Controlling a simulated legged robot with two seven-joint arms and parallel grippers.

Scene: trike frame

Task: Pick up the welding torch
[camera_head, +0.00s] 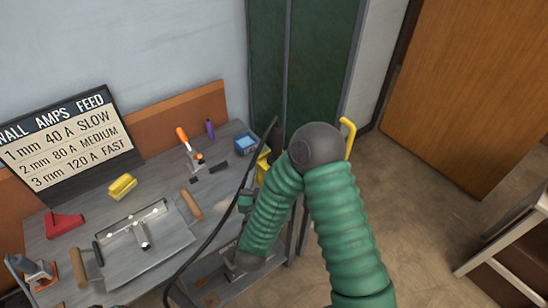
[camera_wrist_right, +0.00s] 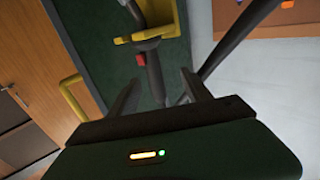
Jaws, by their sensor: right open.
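The welding torch (camera_wrist_right: 155,82) shows in the right wrist view as a dark handle with a red trigger and a greyish neck. It sits at a yellow holder (camera_wrist_right: 152,34) in front of a dark green surface. My right gripper (camera_wrist_right: 158,88) is open and empty. Its two dark fingers stand on either side of the torch handle in this view; I cannot tell how far the handle is between them. In the head view the right gripper (camera_head: 254,186) is small and partly hidden beside my green arm, near the yellow holder (camera_head: 263,165). My left gripper is not in view.
A black cable (camera_head: 208,240) curves past the grey workbench (camera_head: 165,178). A clamped metal plate (camera_head: 148,245), yellow block (camera_head: 121,187) and red piece (camera_head: 64,224) lie there. A green cabinet (camera_head: 318,50) stands behind. Open floor (camera_head: 420,215) is at right.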

